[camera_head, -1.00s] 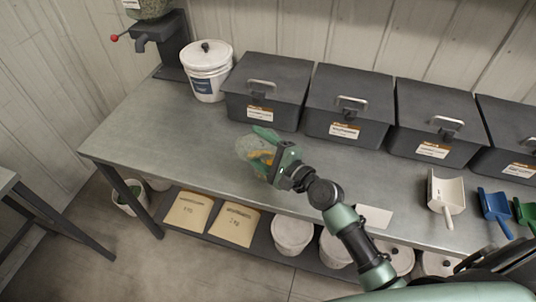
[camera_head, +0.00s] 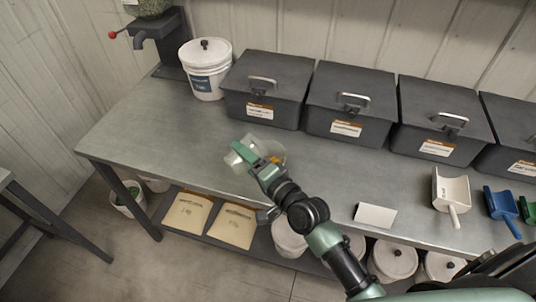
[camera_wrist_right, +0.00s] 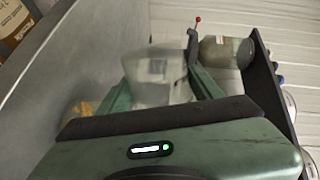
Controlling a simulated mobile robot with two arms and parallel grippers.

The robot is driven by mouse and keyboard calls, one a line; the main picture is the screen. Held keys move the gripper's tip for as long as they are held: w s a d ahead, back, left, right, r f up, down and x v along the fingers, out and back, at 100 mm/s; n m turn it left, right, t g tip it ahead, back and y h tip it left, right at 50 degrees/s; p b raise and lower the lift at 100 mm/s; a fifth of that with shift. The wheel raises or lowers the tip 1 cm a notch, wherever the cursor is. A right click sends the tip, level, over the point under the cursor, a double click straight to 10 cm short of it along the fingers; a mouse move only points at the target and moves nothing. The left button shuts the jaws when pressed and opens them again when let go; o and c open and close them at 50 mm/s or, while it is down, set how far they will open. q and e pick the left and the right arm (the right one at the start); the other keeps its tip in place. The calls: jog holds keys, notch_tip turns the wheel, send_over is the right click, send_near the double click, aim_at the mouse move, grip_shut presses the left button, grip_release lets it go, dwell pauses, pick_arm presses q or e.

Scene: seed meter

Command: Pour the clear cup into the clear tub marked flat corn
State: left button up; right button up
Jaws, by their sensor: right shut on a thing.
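My right gripper (camera_head: 250,158) is shut on the clear cup (camera_head: 236,160), above the front left part of the bench. In the right wrist view the cup (camera_wrist_right: 158,78) sits between the two green fingers, and the view is strongly tilted. I cannot tell whether anything is in the cup. A clear tub (camera_head: 268,141) is just behind and to the right of the gripper, partly hidden by it. Yellow kernels (camera_head: 277,159) show at its right side, and yellow also shows at the lower left in the wrist view (camera_wrist_right: 82,108). No marking on the tub is readable. My left gripper is not in view.
Grey lidded bins (camera_head: 264,90) line the back of the bench (camera_head: 140,140). A white lidded bucket (camera_head: 206,70) and a dispenser (camera_head: 160,38) stand at the back left. A white card (camera_head: 375,215), a white scoop (camera_head: 451,190) and a blue scoop (camera_head: 501,204) lie at right.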

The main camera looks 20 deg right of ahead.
jog(key=shift+s+a+f+n+p, duration=0.15)
jog(key=shift+a+n+p, duration=0.2)
jog(key=shift+n, duration=0.05)
jog(key=shift+a+r+n+p, duration=0.1)
jog(key=shift+r+n+p, duration=0.4)
jog(key=shift+n+p, duration=0.35)
jog(key=shift+f+n+h, duration=0.3)
jog(key=shift+f+n, duration=0.05)
jog(key=shift+n, duration=0.5)
jog(key=shift+s+a+n+t+p, duration=0.1)
jog(key=shift+n+t+p, duration=0.3)
jog(key=shift+n, duration=0.5)
jog(key=f+n+b, duration=0.1)
jog(key=f, duration=0.1)
jog(key=a+f+n+b, duration=0.1)
jog(key=f+b, duration=0.1)
jog(key=s+a+f+n+b, duration=0.1)
jog(key=f, duration=0.1)
jog(key=shift+f+n, duration=0.4)
jog(key=shift+s+a+n+t, duration=0.2)
jog(key=shift+a+n+t, duration=0.3)
jog(key=shift+n, duration=0.5)
jog(key=shift+s+a+f+n, duration=0.25)
jog(key=shift+a+n, duration=0.25)
jog(key=shift+n, duration=0.5)
